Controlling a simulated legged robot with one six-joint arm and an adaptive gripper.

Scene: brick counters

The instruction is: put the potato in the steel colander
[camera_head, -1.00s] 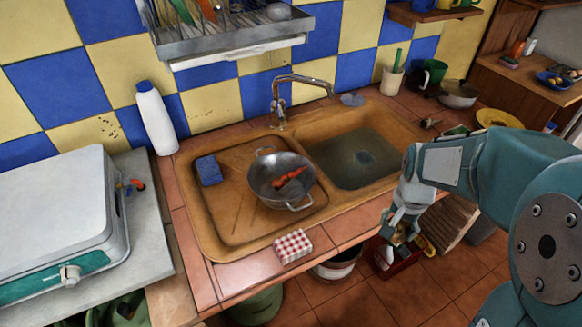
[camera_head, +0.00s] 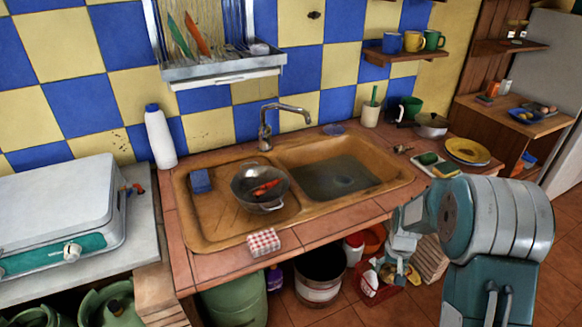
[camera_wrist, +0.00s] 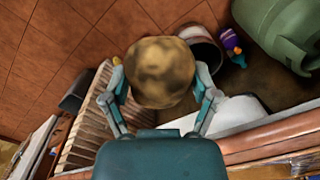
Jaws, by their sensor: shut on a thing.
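The steel colander (camera_head: 243,198) stands on the left drainboard of the sink, with something orange-red, like a carrot or pepper (camera_head: 266,187), inside it. My gripper (camera_head: 396,272) is in front of the counter at the right, low over the floor area, away from the colander. In the wrist view, my gripper (camera_wrist: 160,88) is shut on the potato (camera_wrist: 160,70), a round mottled brown thing between its two fingers. In the head view the potato is hard to make out. The colander is not in the wrist view.
A blue sponge (camera_head: 200,181), a checked red-and-white block (camera_head: 263,242) and a white bottle (camera_head: 160,137) are near the colander. The faucet (camera_head: 280,115) rises behind the sink. The counter's front edge lies between my gripper and the colander. A bucket (camera_head: 319,277) stands below.

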